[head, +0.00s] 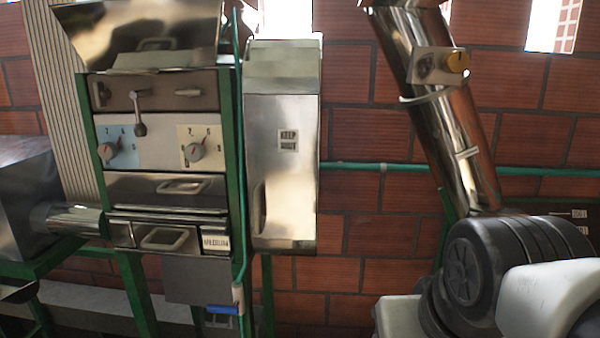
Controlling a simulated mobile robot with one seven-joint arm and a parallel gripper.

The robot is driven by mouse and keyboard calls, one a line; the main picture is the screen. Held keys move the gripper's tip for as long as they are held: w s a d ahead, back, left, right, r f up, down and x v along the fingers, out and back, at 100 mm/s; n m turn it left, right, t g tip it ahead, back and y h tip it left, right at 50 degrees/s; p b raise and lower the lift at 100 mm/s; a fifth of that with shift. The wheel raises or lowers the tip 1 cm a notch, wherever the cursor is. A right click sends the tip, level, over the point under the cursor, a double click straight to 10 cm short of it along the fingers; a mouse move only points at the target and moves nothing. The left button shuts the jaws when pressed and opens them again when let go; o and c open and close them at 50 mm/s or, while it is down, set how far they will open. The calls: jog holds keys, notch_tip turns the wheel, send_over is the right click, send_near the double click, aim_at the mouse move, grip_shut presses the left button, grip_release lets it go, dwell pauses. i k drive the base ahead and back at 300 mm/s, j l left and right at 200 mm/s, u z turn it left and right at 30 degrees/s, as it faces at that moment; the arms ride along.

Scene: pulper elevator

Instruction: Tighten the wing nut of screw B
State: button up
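No part in view can be made out for certain as screw B or its wing nut. A pulper-like machine with a green frame (235,150) stands at the left. Its upper panel (115,92) carries a small dark lever (140,128) hanging down and a short metal handle (187,93). Below are two dials with red pointers, one on a blue plate (103,149) and one on a cream plate (194,152). Any lettering for B is too small to read. My gripper is not in view; dark and white links of my arm fill the lower right.
A closed metal cabinet (282,185) labelled "keep shut" adjoins the machine. A green pipe (360,167) crosses the brick wall. A blue-handled valve (222,309) hangs low.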

aim_at(194, 91)
jog(key=i+j+u, duration=0.15)
jog(key=u, duration=0.8)
